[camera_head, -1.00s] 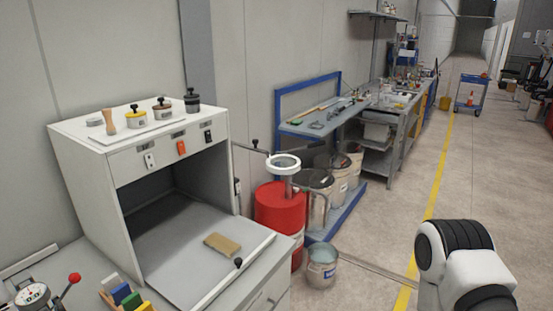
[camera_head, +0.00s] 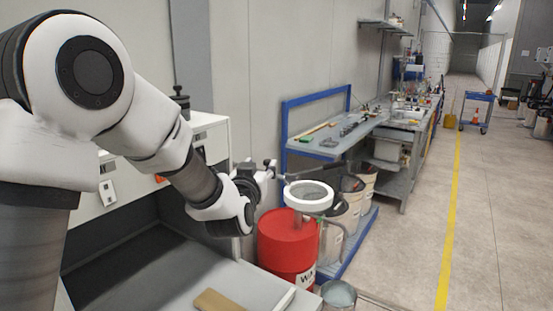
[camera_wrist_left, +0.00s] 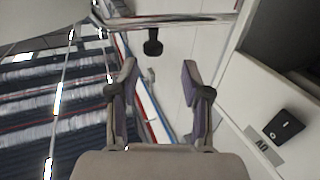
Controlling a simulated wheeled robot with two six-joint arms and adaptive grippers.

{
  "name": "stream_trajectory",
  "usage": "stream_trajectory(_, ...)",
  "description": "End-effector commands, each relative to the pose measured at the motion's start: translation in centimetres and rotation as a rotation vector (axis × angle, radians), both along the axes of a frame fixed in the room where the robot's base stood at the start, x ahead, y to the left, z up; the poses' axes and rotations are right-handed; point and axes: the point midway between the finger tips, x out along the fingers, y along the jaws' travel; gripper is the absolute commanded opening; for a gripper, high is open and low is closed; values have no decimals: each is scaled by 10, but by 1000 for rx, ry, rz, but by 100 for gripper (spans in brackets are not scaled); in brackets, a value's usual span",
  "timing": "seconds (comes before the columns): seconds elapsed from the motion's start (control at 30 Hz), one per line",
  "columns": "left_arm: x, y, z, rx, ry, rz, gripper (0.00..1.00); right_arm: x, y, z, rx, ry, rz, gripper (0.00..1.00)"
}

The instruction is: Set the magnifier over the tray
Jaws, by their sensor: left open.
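The magnifier (camera_head: 308,195), a white ring with a clear lens on a thin jointed arm, hangs over the red drum, to the right of the white cabinet. The grey tray surface (camera_head: 235,278) lies at the cabinet's open front, with a tan block (camera_head: 217,301) on it; my left arm hides part of the cabinet. My left gripper (camera_head: 268,172) is at the magnifier's arm, left of the ring. In the left wrist view its fingers (camera_wrist_left: 158,68) are open, with a black knob (camera_wrist_left: 152,42) below a metal bar (camera_wrist_left: 175,19) just beyond the fingertips. My right gripper is out of view.
The red drum (camera_head: 287,240) stands under the ring, with pails behind it and a small bucket (camera_head: 338,294) in front. A blue-framed workbench (camera_head: 330,135) runs along the wall.

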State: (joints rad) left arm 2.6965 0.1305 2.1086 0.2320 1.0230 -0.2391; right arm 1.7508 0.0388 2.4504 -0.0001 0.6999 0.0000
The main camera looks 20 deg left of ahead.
Motion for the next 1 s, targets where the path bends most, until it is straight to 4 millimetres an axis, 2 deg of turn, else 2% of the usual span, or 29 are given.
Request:
stream_trajectory(0.03, 11, 2, 4, 1, 1, -1, 48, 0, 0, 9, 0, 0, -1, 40)
stream_trajectory(0.2, 38, 9, 2, 2, 1, -1, 48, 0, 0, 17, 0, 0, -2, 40)
stream_trajectory(0.3, 45, 11, 1, 3, 2, -1, 48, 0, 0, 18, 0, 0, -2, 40)
stream_trajectory(0.5, 46, 12, -1, 3, 2, -2, 48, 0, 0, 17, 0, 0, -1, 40)
stream_trajectory(0.53, 46, 12, -1, 3, 2, -2, 44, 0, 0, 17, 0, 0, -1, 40)
stream_trajectory(0.6, 46, 11, -1, 3, 2, -2, 20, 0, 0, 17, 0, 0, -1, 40)
stream_trajectory(0.67, 46, 11, -1, 3, 2, -2, 0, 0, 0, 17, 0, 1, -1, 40)
stream_trajectory(1.0, 50, 12, -2, 3, 3, -16, 0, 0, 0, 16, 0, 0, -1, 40)
